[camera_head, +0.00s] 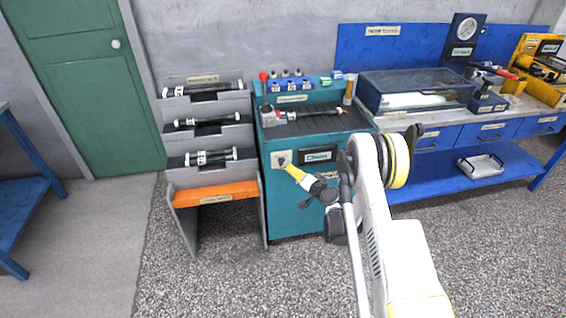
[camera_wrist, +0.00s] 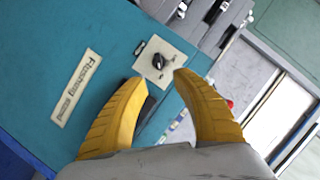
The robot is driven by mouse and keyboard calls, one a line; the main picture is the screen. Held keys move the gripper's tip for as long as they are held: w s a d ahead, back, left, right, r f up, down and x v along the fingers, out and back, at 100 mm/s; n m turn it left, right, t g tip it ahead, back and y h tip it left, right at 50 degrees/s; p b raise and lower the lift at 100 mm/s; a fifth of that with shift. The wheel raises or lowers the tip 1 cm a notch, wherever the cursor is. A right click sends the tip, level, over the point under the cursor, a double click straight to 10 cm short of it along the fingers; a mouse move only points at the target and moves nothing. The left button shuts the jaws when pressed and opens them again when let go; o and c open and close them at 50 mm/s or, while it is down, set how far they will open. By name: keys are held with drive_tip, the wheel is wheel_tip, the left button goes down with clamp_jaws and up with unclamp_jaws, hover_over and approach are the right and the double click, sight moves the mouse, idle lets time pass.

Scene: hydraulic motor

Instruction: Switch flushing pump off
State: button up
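The flushing stand is a teal cabinet (camera_head: 300,209); its teal front (camera_wrist: 105,35) fills much of the wrist view. A black rotary knob (camera_wrist: 158,61) sits on a cream square plate (camera_wrist: 174,48) on that front. In the head view the plate (camera_head: 277,155) is at the cabinet's upper left, and the knob is partly hidden by my gripper (camera_head: 287,166). In the wrist view my gripper (camera_wrist: 163,80) is open, with yellow fingers apart and nothing between them. Its tips are close to the plate, just below the knob in the picture. I cannot tell whether they touch the plate.
A label (camera_wrist: 76,87) reading "Flushing stand" is beside the plate. A grey rack (camera_head: 208,140) with an orange shelf stands left of the cabinet. A blue workbench (camera_head: 465,130) is at the right. A motor assembly (camera_head: 300,115) lies on the cabinet's top.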

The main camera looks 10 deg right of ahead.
sight(284, 163)
drive_tip(key=b+x, duration=0.3)
drive_tip(key=x, duration=0.7)
drive_tip(key=shift+w+a+f+b, duration=0.15)
drive_tip(key=shift+w+f+b, duration=0.05)
drive_tip(key=shift+w+b, duration=0.2)
drive_tip(key=shift+s+r, duration=0.1)
clamp_jaws()
